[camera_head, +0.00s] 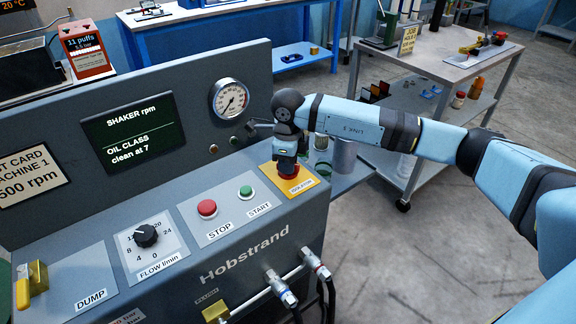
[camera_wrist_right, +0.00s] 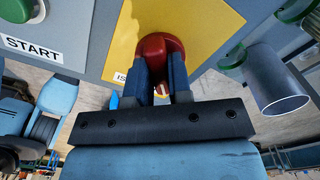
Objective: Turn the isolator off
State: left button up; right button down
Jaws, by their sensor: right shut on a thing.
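The isolator is a red rotary knob (camera_head: 287,170) on a yellow plate (camera_head: 301,187) labelled ISOLATOR, at the right end of the grey machine's sloping panel. In the wrist view the red knob (camera_wrist_right: 160,48) sits on the yellow plate (camera_wrist_right: 208,25). My right gripper (camera_head: 287,160) points down onto the knob from above; in the wrist view its two blue fingers (camera_wrist_right: 162,75) are shut on the knob. The fingers hide part of the knob, so I cannot tell its exact position. My left gripper is not in view.
Left of the isolator are a green START button (camera_head: 246,190), a red STOP button (camera_head: 207,208) and a black FLOW knob (camera_head: 146,236). A dark screen (camera_head: 133,129) and a pressure gauge (camera_head: 230,98) stand behind. A grey cup (camera_head: 344,156) stands right of the machine.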

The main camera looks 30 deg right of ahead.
jog(key=shift+f+n+b, duration=0.1)
jog(key=shift+n+b, duration=0.25)
jog(key=shift+n, duration=0.55)
jog(key=shift+n+b, duration=0.35)
jog(key=shift+n, duration=0.55)
jog(key=n+b, duration=0.1)
jog(key=n, duration=0.1)
jog(key=shift+n, duration=0.4)
jog(key=shift+n+b, duration=0.35)
jog(key=shift+n, duration=0.65)
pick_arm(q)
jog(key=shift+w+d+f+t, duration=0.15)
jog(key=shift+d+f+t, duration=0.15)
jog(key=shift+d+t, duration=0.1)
pick_arm(e)
jog(key=shift+n, duration=0.7)
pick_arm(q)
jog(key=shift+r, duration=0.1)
pick_arm(e)
jog(key=c, duration=1)
grip_release()
jog(key=shift+c, duration=0.2)
